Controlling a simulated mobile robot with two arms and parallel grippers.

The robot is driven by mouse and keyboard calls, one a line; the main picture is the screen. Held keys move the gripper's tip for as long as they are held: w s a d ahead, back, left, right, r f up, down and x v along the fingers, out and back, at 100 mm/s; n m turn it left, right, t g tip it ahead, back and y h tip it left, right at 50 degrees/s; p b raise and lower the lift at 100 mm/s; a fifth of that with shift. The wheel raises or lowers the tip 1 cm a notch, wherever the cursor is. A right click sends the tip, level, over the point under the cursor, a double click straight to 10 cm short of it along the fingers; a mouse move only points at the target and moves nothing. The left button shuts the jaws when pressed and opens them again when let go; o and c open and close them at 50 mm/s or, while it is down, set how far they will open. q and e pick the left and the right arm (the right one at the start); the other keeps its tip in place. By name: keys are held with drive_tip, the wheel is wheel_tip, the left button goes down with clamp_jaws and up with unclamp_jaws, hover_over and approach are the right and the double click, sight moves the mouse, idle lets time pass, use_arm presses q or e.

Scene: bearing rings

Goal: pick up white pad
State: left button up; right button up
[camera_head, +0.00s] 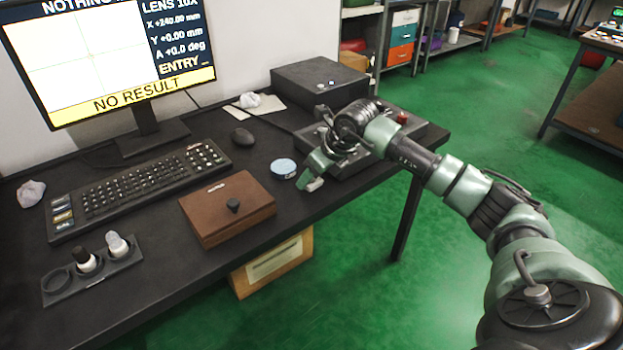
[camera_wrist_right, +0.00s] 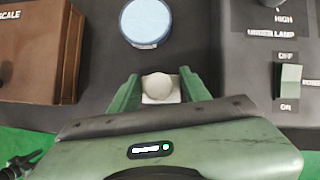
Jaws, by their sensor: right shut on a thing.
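My right gripper (camera_head: 309,178) is over the front edge of the dark table. It is shut on the white pad (camera_wrist_right: 161,98), a small pale piece with a rounded top that sits between the green fingers in the right wrist view. In the head view a pale bit of the pad (camera_head: 315,185) shows at the fingertips. I cannot tell whether the pad touches the table. My left gripper is not in view.
A round tin with a pale blue top (camera_head: 284,168) lies just left of the gripper. A brown box (camera_head: 228,208) stands further left. A grey unit with a switch (camera_wrist_right: 290,80) is on the right. A holder with two bottles (camera_head: 95,275) is at front left.

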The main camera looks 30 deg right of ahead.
drive_tip(key=shift+r, duration=0.1)
